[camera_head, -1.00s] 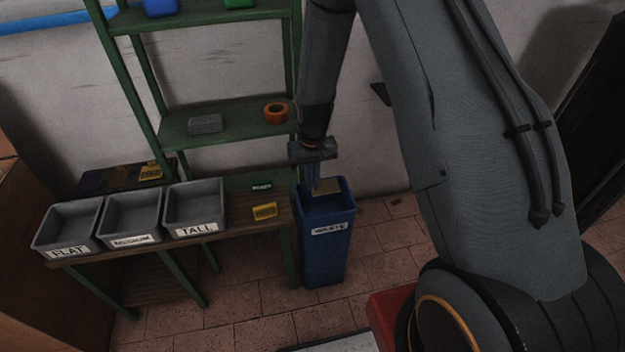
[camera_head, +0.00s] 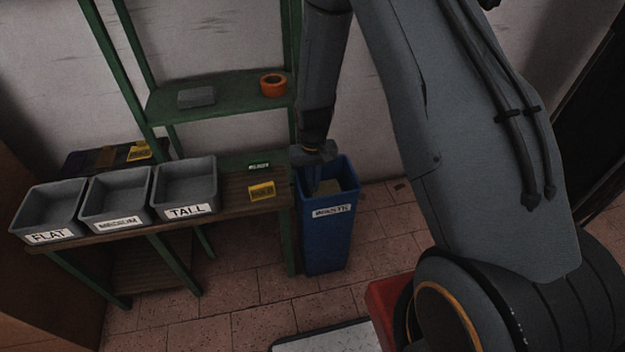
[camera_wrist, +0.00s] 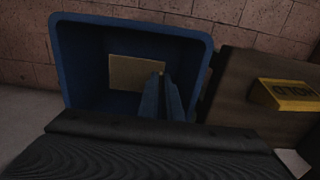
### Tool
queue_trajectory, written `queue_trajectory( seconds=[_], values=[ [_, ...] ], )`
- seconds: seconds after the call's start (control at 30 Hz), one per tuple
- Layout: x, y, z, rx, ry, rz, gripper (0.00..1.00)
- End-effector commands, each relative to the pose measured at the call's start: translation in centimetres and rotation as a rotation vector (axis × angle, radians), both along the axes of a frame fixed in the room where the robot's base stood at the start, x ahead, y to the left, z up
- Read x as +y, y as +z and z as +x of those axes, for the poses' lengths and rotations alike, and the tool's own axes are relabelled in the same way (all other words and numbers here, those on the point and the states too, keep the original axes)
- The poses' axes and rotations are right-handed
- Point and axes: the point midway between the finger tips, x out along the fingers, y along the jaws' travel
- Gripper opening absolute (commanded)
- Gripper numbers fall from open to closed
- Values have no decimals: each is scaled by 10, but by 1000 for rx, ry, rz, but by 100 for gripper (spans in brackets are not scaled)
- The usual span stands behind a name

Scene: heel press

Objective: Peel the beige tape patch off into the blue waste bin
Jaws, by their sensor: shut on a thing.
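The blue waste bin (camera_head: 328,240) stands on the floor at the right end of the bench, its open top up. My gripper (camera_head: 313,187) points down into the bin's mouth and is shut on the beige tape patch (camera_head: 328,186). In the wrist view, my gripper's fingers (camera_wrist: 162,97) reach into the bin (camera_wrist: 80,62), close together. The patch (camera_wrist: 133,73) shows flat and rectangular at the fingertips, inside the bin's rim outline. The fingers partly cover its right side.
Grey trays labelled FLAT (camera_head: 50,208), a middle one (camera_head: 116,198) and TALL (camera_head: 185,188) stand on the bench. A yellow sign (camera_head: 261,191) is beside the bin. An orange tape roll (camera_head: 273,84) and a grey block (camera_head: 196,97) lie on the green shelf.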

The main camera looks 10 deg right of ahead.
Motion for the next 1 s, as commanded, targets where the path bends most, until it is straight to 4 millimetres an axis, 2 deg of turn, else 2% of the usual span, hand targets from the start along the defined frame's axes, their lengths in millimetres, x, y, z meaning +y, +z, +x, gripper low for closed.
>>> queue_trajectory(
  seconds=[0.1, 0.3, 0.7, 0.73, 0.83, 1.0],
  values=[
    [0, -13, 0, 1, 0, 0, 0],
    [0, -23, 0, 1, 0, 0, 0],
    [0, -25, 0, 0, 0, 0, 0],
    [0, -25, 0, 0, 0, 0, 8],
    [0, -25, 0, 0, 0, 0, 25],
    [0, -25, 0, 0, 0, 0, 27]
  ],
)
